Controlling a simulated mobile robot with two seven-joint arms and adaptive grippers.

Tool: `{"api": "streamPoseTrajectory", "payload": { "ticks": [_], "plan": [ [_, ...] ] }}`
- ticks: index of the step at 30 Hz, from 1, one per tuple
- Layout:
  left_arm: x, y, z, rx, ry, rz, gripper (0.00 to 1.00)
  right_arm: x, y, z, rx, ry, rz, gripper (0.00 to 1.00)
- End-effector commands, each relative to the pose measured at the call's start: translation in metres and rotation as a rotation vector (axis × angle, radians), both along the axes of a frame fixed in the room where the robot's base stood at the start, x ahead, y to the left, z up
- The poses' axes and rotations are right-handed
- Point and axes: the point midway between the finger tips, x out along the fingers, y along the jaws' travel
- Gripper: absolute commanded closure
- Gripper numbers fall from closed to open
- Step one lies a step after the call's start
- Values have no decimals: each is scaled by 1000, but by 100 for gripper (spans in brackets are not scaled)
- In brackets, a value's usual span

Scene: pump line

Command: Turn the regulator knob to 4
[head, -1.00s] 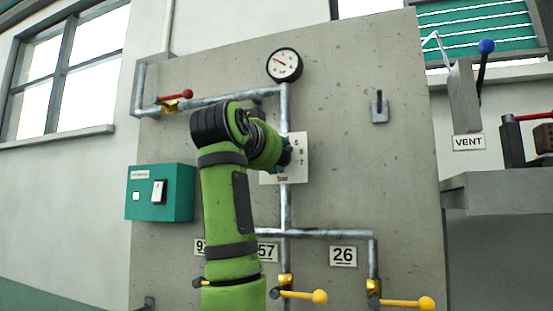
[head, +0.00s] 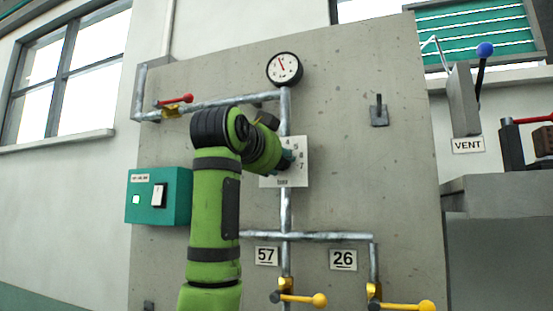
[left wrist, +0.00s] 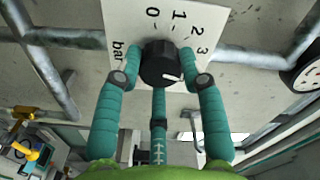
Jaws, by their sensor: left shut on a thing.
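The black regulator knob (left wrist: 158,58) sits on a white scale plate (head: 297,177) on the concrete panel. In the head view my left gripper (head: 286,160) and wrist cover the knob. My right gripper is not in view.
A round gauge (head: 284,68) stands above the plate, its red needle pointing up and left. Pipes run around the plate. A red-handled valve (head: 176,101) and a green switch box (head: 180,196) are at left. Yellow-handled valves (head: 302,299) are below, signed 57 and 26.

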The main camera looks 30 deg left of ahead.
Motion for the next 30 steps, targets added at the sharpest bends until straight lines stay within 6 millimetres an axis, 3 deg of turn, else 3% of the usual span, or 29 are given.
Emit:
{"api": "streamPoseTrajectory", "payload": {
  "ticks": [10, 11, 12, 23, 30],
  "plan": [
    [1, 1, -4, -2, 11, 2, 93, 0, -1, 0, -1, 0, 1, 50],
    [1, 1, -4, -2, 11, 2, 48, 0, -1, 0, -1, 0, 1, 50],
    [1, 1, -3, -2, 9, 2, 36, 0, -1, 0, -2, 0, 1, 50],
    [-2, 0, 0, 0, 2, 1, 36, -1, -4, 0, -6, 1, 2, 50],
    [-33, -7, 0, 1, -3, 2, 36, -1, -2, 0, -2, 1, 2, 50]
  ]
}}
